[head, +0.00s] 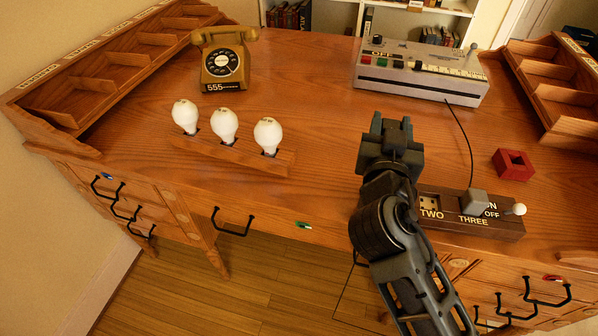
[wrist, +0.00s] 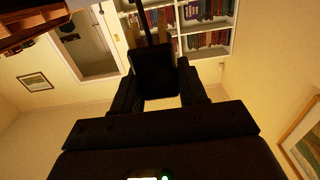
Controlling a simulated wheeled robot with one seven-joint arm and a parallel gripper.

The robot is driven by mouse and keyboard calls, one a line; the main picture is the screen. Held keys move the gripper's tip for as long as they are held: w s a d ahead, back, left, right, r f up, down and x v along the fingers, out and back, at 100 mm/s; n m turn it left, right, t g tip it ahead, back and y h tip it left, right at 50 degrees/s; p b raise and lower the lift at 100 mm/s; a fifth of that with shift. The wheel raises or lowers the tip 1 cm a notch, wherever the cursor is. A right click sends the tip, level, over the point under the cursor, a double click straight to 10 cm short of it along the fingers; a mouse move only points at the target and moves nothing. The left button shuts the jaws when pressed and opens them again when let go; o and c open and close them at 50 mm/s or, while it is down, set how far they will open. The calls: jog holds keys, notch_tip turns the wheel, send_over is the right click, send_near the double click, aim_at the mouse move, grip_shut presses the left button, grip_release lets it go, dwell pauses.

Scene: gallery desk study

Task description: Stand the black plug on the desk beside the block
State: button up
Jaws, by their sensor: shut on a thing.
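My gripper (head: 391,128) is raised above the desk, in front of the grey box and left of the red block. In the wrist view my gripper (wrist: 159,90) is shut on the black plug (wrist: 154,68), which sits between the two fingers. Two tan prongs and a dark cord show at the plug's far end. In the head view I cannot make out the plug from the dark gripper. A dark socket block (head: 455,226) marked TWO and THREE lies at the desk's front edge, partly hidden by my arm. A red block (head: 513,164) with a square hole lies behind it.
The grey box (head: 422,78) stands at the back, a black cord (head: 463,130) running forward from it. A wooden rack with several white bulbs (head: 225,125) and a yellow telephone (head: 224,60) are left. The desk (head: 325,100) is bare between bulbs and grey box.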

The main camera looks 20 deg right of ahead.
jog(key=shift+w+a+f, duration=0.75)
jog(key=shift+a+f, duration=0.85)
jog(key=shift+f, duration=0.1)
jog(key=shift+w+a+f, duration=0.75)
jog(key=shift+a+f, duration=0.8)
jog(key=shift+f, duration=0.15)
jog(key=shift+w+a+f, duration=0.75)
jog(key=shift+a+f, duration=0.85)
jog(key=shift+f, duration=0.1)
jog(key=shift+f, duration=0.2)
jog(key=o, duration=1.1)
jog(key=shift+r, duration=0.1)
jog(key=shift+r, duration=0.1)
jog(key=shift+r+p, duration=0.15)
jog(key=shift+p, duration=0.15)
jog(key=b+v, duration=0.2)
jog(key=v, duration=1)
